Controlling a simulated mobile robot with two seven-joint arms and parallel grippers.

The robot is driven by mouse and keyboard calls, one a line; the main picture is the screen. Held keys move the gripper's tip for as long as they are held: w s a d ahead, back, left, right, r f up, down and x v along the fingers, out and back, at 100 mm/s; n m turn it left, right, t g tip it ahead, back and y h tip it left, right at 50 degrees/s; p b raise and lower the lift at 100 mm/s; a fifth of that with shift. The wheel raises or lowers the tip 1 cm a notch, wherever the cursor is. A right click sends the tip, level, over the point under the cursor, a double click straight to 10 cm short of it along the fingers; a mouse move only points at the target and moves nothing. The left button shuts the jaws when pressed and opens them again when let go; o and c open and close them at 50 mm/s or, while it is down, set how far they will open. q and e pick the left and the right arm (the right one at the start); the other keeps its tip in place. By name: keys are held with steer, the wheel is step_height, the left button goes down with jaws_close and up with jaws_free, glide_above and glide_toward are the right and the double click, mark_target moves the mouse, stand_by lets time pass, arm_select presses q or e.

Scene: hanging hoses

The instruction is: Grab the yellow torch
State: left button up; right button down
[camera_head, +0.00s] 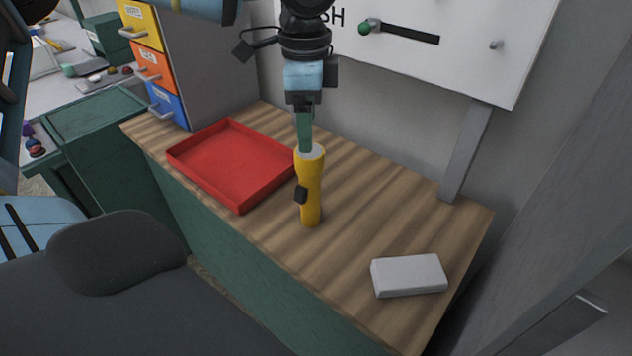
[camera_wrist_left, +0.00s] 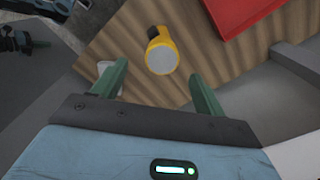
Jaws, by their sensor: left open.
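The yellow torch (camera_head: 311,193) stands upright on the wooden worktop, its pale lens end up and a dark switch on its side. My left gripper (camera_head: 306,140) points down over the torch's top in the head view. In the left wrist view the torch (camera_wrist_left: 161,52) shows ahead between the two green fingers of my left gripper (camera_wrist_left: 158,85). The fingers are wide apart and hold nothing. Whether a finger touches the torch cannot be told.
A red tray (camera_head: 240,202) lies just left of the torch on the wooden worktop (camera_head: 345,250). A pale grey block (camera_head: 409,275) lies to the right. A drawer cabinet (camera_head: 152,65) and a white wall panel (camera_head: 470,25) stand behind. Bare worktop surrounds the torch's front and right.

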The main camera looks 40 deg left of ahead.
mark_target(308, 155)
arm_select(q)
steer(key=shift+d+r, duration=0.1)
steer(key=shift+d, duration=0.1)
steer(key=shift+s+f, duration=0.1)
steer(key=shift+f, duration=0.9)
steer(key=shift+w+a+f+p, duration=0.15)
steer(key=shift+f+p, duration=0.05)
steer(key=shift+f, duration=1.3)
steer(key=shift+w+a+f+p, duration=0.15)
steer(key=shift+f, duration=1.3)
steer(key=c, duration=1.4)
